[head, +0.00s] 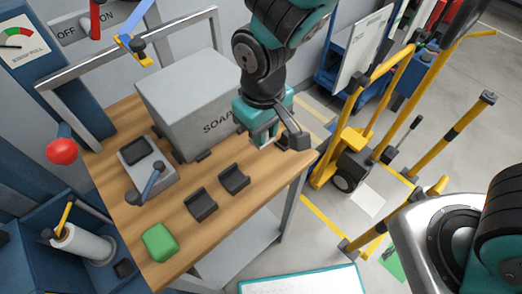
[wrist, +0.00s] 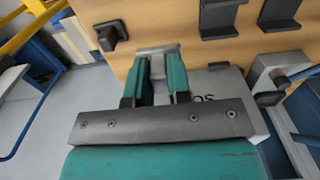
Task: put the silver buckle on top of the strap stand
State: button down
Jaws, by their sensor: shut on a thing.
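My gripper (head: 268,132) is over the right part of the wooden table, beside the grey soap box. In the wrist view its two teal fingers (wrist: 160,75) are closed on the silver buckle (wrist: 157,49), a flat pale metal piece spanning the fingertips. The buckle is hard to make out in the head view.
The soap box (head: 190,100) stands close left of the gripper. Two dark cradles (head: 202,205) (head: 234,180), a green block (head: 159,242) and a grey lever unit (head: 150,172) are on the table (head: 205,245). A yellow hand truck (head: 355,140) stands right.

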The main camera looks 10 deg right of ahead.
aim_at(263, 161)
notch_tip(263, 161, down, 8)
jog(key=shift+r, duration=0.25)
jog(key=shift+f, duration=0.2)
jog(key=c, duration=1.1)
grip_release()
jog(key=shift+o, duration=0.2)
jog(key=shift+r, duration=0.1)
